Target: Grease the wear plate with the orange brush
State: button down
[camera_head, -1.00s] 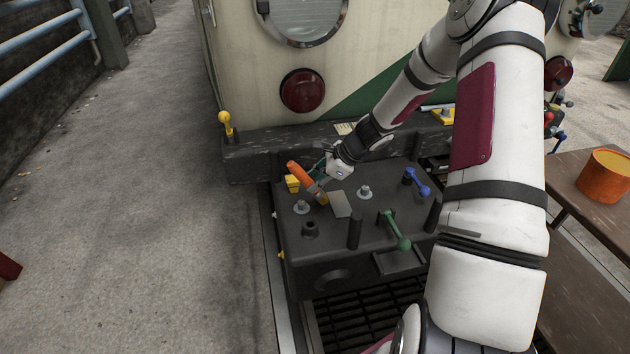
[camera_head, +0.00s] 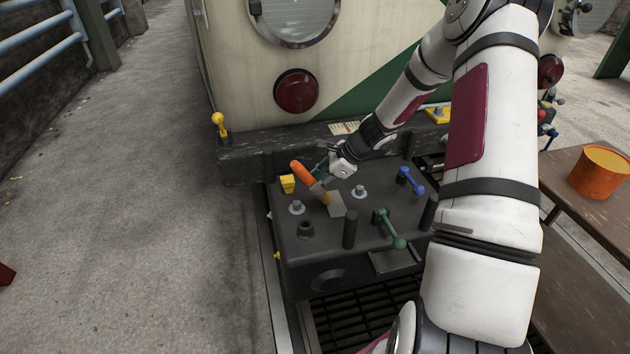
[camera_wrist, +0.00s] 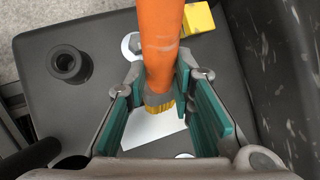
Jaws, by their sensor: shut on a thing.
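The brush (camera_head: 302,174) has an orange handle, a grey collar and yellow bristles. My gripper (camera_head: 321,173) is shut on it and holds it tilted, handle up and to the left, bristles down. In the wrist view the orange handle (camera_wrist: 160,40) runs down between the teal finger pads of my gripper (camera_wrist: 162,92). The wear plate (camera_head: 337,206) is a pale grey square on top of the dark box. The bristles are over or at its left edge; I cannot tell whether they touch. In the wrist view the plate (camera_wrist: 145,135) is partly hidden by the brush and fingers.
The dark box (camera_head: 325,248) carries grey bolts, black posts, a yellow block (camera_head: 287,184), a blue handle (camera_head: 411,180) and a green lever (camera_head: 390,229). The tram's beam (camera_head: 250,155) stands behind. An orange tub (camera_head: 598,178) is on the right bench. Floor at left is clear.

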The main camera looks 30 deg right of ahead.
aim_at(321, 190)
jog(key=shift+s+d+f, duration=0.2)
jog(key=shift+d+f, duration=0.05)
jog(key=shift+d, duration=0.4)
jog(key=shift+r, duration=0.1)
jog(key=shift+d+r+p, duration=0.1)
jog(key=shift+r+p, duration=0.5)
jog(key=shift+r, duration=0.05)
jog(key=r+p, duration=0.1)
jog(key=r, duration=0.1)
jog(key=r+p, duration=0.1)
jog(key=p, duration=0.1)
jog(key=r+p, duration=0.1)
jog(key=r, duration=0.1)
jog(key=shift+w+a+r, duration=0.1)
jog(key=shift+a+r, duration=0.2)
jog(key=shift+r, duration=0.05)
